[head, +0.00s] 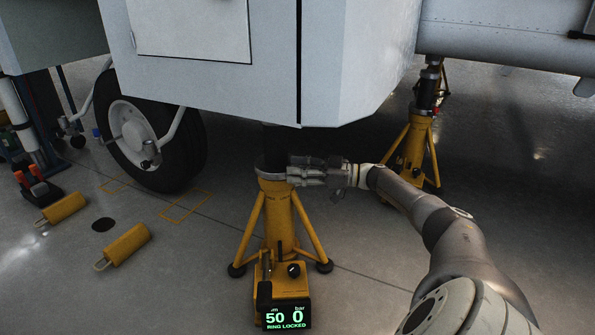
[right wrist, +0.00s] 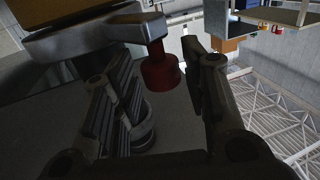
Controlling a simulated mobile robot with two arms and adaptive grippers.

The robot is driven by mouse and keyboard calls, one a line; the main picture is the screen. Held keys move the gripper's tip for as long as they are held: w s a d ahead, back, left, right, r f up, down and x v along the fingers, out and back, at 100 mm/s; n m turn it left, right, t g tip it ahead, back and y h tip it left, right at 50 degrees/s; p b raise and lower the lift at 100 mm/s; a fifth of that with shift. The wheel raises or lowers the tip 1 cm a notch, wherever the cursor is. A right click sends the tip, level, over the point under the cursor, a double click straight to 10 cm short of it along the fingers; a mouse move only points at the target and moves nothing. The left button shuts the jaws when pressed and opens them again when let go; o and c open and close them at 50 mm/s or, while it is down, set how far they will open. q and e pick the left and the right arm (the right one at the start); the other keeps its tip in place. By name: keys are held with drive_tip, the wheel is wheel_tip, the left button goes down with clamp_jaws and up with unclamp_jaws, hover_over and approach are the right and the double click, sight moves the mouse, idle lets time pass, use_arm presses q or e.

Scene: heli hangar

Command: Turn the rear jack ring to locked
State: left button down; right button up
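A yellow tripod jack (head: 279,222) stands under the white fuselage, with a grey ring (head: 268,174) around its dark column. Its display (head: 286,316) reads 50, 0 bar and "RING LOCKED". My right gripper (head: 290,170) reaches in from the right at ring height, fingers pointing at the ring's right side. In the right wrist view, a red knob (right wrist: 160,70) hangs from a grey lug (right wrist: 85,35) between the parted fingers. A gap shows beside the knob; contact is unclear. The head view hides the knob behind the gripper. My left gripper is out of view.
A second yellow jack (head: 413,150) stands farther back on the right. A wheel (head: 140,135) is on the left. The fuselage (head: 220,85) overhangs the ring closely.

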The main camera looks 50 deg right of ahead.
idle(0.3)
drive_tip(key=v, duration=1.2)
idle(0.3)
